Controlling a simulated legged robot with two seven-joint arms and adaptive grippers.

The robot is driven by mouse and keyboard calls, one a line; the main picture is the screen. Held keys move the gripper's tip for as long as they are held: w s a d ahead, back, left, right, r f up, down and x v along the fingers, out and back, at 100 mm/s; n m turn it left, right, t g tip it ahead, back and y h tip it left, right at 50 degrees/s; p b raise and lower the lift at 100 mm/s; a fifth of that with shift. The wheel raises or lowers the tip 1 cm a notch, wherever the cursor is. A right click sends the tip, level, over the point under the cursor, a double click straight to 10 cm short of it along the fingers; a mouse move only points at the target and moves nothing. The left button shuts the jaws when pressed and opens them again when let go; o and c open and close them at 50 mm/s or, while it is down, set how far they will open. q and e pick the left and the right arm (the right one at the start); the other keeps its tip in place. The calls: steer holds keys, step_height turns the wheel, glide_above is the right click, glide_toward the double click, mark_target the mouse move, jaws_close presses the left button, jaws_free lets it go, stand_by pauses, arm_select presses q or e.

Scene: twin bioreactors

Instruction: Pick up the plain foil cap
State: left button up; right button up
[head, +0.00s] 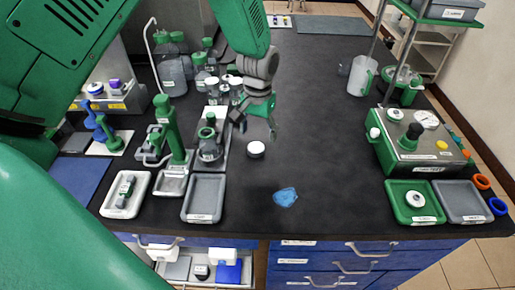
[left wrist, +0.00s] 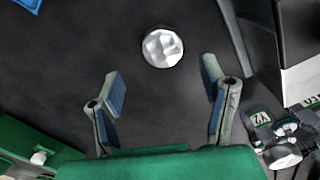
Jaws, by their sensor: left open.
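My right gripper is not in view.
A grey tray (head: 204,217) lies nearer the front. A green instrument (head: 418,150) stands at right. The bench middle is clear.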

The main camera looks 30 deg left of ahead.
mark_target(257, 147)
arm_select(q)
steer(key=f, duration=0.5)
steer(key=shift+s+a, duration=0.25)
steer(key=shift+a, duration=0.05)
steer(key=shift+a+f, duration=0.15)
steer(key=shift+f, duration=0.2)
steer(key=shift+r, duration=0.1)
steer(key=shift+c, duration=1.3)
steer(key=shift+d, duration=0.3)
steer(key=c, duration=0.6)
steer(key=shift+d, duration=0.1)
